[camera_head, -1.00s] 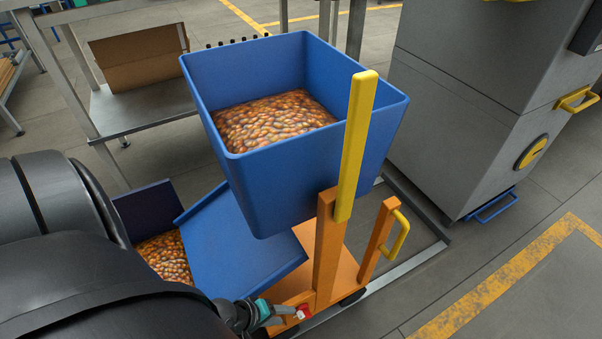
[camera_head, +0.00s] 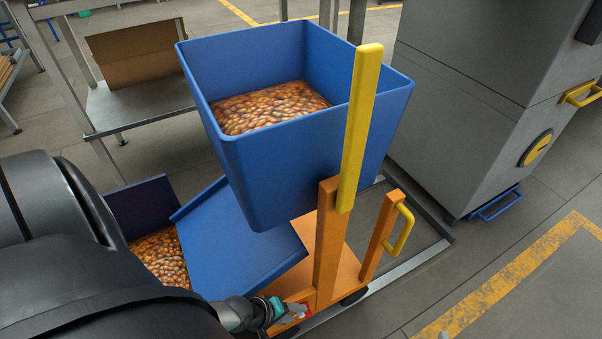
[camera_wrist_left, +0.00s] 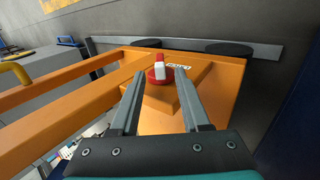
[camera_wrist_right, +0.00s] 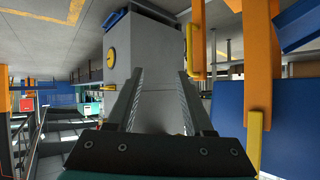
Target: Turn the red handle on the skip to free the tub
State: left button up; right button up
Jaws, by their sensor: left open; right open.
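The skip is a blue tub (camera_head: 270,185) holding amber bottles (camera_head: 265,107). It stands on an orange wheeled frame (camera_head: 328,250) with a tall yellow bar (camera_head: 360,125). The red handle (camera_head: 305,309), with a white part, is low on the frame. It shows clearly in the left wrist view (camera_wrist_left: 159,75), in front of an orange plate. My left gripper (camera_head: 292,313) is open, its fingers (camera_wrist_left: 160,80) pointing at the handle, one on each side in that view; I cannot tell whether they touch it. My right gripper (camera_wrist_right: 159,77) is open and empty, outside the head view.
A blue chute (camera_head: 240,245) and a bin of bottles (camera_head: 158,258) lie left of the frame. A grey cabinet (camera_head: 480,110) stands right. A metal table (camera_head: 140,108) with a cardboard box (camera_head: 138,55) is behind. A yellow side handle (camera_head: 403,230) sticks out from the frame.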

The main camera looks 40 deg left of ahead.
aim_at(299, 314)
pick_arm(q)
jog(key=b+x, duration=0.2)
jog(key=x, duration=0.1)
jog(key=shift+f, duration=0.15)
jog(key=shift+w+d+f+b, duration=0.15)
jog(key=shift+w+f+b, duration=0.1)
jog(key=shift+f+b, duration=0.1)
pick_arm(e)
jog(key=shift+s+a+r+m+t+y, duration=0.25)
jog(key=shift+a+r+t+y, duration=0.3)
jog(key=shift+a+r+t, duration=0.55)
jog(key=shift+s+a+r+m+t+y, duration=0.2)
jog(key=shift+a+r+t+y, duration=0.3)
jog(key=shift+t, duration=1)
jog(key=shift+a+f, duration=0.1)
jog(key=shift+a, duration=0.05)
pick_arm(q)
grip_shut()
